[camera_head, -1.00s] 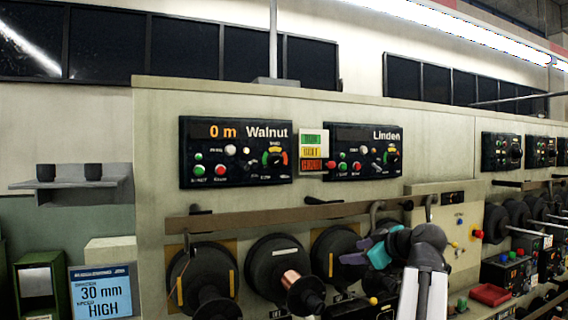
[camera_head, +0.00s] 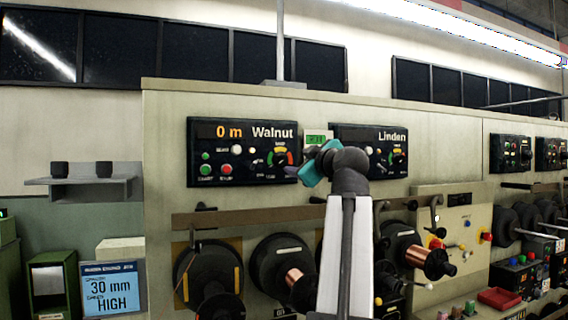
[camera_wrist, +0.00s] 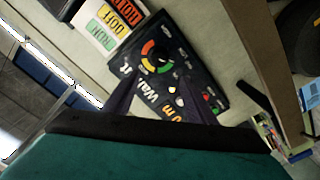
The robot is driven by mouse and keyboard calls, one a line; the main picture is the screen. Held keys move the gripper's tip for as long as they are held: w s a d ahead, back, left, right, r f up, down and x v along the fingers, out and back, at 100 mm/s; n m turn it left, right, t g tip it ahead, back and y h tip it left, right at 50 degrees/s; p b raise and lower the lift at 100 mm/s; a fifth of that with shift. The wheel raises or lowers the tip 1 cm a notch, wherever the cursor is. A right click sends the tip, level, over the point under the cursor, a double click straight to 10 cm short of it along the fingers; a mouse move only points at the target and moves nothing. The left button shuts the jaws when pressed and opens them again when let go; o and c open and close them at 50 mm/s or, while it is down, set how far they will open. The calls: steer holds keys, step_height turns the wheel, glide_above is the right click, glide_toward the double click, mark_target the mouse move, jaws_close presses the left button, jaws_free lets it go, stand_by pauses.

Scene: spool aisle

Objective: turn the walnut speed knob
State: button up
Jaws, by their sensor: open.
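The Walnut panel (camera_head: 242,185) is a black box on the cream wall, showing "0 m" and "Walnut". Its speed knob (camera_head: 280,159) sits at the panel's right, within a green, yellow and red arc. In the wrist view the panel is turned, with the knob (camera_wrist: 156,62) near its middle. My gripper (camera_head: 304,160) is just right of this knob in the head view. The wrist view shows its dark fingers (camera_wrist: 160,85) apart, with the panel visible between them. They are empty, and I see no contact with the knob. The pointer's exact setting is too small to read.
The Linden panel (camera_head: 397,171) is to the right, partly hidden by my arm. A coloured label plate (camera_head: 317,138) sits between the panels. A brown rail (camera_head: 240,218) and several spools lie below. A blue sign (camera_head: 112,291) reads "30 mm" and "HIGH".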

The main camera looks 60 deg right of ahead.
mark_target(285, 161)
steer(key=p+x, duration=0.2)
steer(key=x, duration=0.4)
steer(key=p+x, duration=0.2)
steer(key=x, duration=0.3)
steer(key=shift+w+d, duration=0.1)
steer(key=shift+d, duration=0.5)
steer(key=shift+p+x, duration=0.3)
steer(key=shift+x, duration=0.6)
steer(key=shift+f, duration=0.15)
steer(key=c, duration=1)
steer(key=shift+d, duration=0.25)
steer(key=shift+c, duration=0.2)
steer(key=shift+a, duration=0.2)
